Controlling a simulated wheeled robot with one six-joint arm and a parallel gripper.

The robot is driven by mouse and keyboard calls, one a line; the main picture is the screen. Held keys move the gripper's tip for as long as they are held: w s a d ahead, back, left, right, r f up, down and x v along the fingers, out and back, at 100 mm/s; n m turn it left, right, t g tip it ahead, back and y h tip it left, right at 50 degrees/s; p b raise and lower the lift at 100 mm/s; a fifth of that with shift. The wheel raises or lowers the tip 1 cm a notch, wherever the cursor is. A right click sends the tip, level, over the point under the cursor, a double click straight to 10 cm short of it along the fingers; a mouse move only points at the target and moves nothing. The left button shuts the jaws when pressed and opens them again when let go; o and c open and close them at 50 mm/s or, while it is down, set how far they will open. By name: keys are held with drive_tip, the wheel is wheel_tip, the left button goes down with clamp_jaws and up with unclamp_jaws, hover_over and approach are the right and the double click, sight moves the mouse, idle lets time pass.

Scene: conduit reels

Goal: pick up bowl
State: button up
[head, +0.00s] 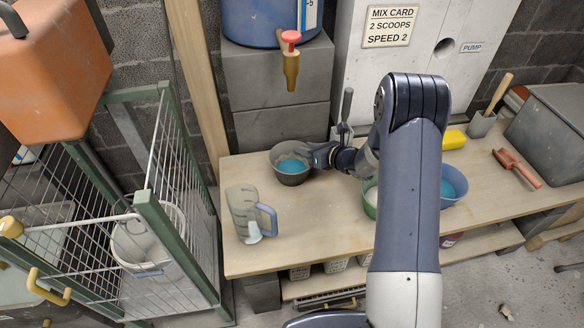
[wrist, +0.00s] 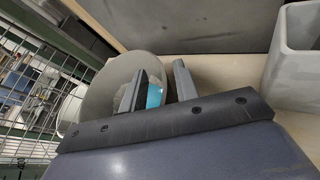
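A grey bowl (head: 290,178) with something blue in it stands on the wooden bench, left of my arm. My gripper (head: 310,158) is at the bowl's right rim. In the wrist view the bowl (wrist: 98,98) shows at the left, and my gripper (wrist: 162,82) has its two fingers apart. One finger is over the inside of the bowl and the other is outside it, with the rim between them. A gap shows between the fingers. A green bowl (head: 370,208) and a blue bowl (head: 459,184) stand to the right, partly hidden by my arm.
A clear jug (head: 243,208) with a blue handle stands front left of the grey bowl. A red-handled tap (head: 291,62) hangs above and behind it. A wire cage (head: 185,190) borders the bench's left.

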clamp_jaws()
drive_tip(key=shift+r, duration=0.1)
idle(0.5)
drive_tip(key=shift+r+p, duration=0.7)
drive_tip(key=shift+r, duration=4)
drive_tip(key=shift+a+r+p, duration=1.4)
drive_tip(key=shift+a+r, duration=0.85)
drive_tip(key=shift+a, duration=0.3)
drive_tip(key=d, duration=0.5)
